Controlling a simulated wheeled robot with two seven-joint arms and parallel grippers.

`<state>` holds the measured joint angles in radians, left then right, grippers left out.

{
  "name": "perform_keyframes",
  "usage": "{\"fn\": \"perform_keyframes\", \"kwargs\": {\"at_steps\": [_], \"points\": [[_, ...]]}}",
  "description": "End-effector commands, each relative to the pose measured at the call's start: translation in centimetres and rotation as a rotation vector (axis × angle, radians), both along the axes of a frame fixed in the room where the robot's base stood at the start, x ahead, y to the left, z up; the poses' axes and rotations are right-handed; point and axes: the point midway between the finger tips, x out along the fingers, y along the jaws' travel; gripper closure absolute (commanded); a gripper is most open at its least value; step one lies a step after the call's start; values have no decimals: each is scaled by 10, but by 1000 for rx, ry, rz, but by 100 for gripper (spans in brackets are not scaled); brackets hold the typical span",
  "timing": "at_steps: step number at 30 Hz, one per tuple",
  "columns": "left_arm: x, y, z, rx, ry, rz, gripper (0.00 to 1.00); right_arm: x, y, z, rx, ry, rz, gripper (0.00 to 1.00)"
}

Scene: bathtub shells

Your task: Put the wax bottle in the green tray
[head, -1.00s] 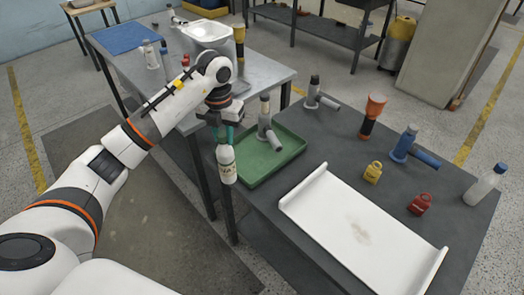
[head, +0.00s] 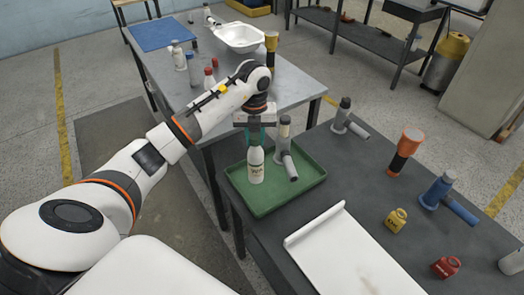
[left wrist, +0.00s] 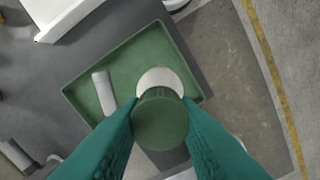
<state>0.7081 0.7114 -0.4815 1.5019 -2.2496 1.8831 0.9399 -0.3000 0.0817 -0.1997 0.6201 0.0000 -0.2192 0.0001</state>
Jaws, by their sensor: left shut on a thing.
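The wax bottle (head: 256,167) is white with a dark label and hangs upright in my left gripper (head: 255,137). The gripper is shut around the bottle's top. In the left wrist view the bottle's round green cap (left wrist: 160,118) sits between the teal fingers. The bottle is over the left part of the green tray (head: 309,186); I cannot tell whether its base touches the tray floor. A grey tool with a handle (head: 284,142) stands in the tray, right of the bottle. My right gripper is not in view.
A white panel (head: 340,255) lies on the dark table in front of the tray. An orange flashlight (head: 405,148), a blue tool (head: 437,189), a yellow canister (head: 396,220) and a red canister (head: 446,266) stand to the right. A grey table (head: 295,88) is behind.

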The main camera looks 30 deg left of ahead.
Motion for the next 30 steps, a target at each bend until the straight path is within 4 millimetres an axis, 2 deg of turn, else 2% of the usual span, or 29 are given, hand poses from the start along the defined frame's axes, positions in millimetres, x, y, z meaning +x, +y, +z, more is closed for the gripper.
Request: {"fn": "perform_keyframes", "kwargs": {"at_steps": [2, 5, 13, 16, 24, 25, 28, 30], "points": [[0, 0, -8, -1, 1, 1, 100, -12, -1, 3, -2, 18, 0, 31], [0, 0, -15, -1, -1, 1, 100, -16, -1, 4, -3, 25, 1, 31], [0, 0, -48, -1, 2, 1, 100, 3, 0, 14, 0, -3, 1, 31], [1, 0, -51, 0, -4, -1, 100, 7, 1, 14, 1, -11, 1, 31], [1, 0, -55, 0, -2, -1, 100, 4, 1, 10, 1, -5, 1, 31], [1, 0, -54, 0, -2, -1, 68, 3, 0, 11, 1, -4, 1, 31], [0, 0, -54, 0, -2, -1, 52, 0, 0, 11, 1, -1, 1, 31], [0, 0, -54, 0, -2, -1, 51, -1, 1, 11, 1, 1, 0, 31]]}}
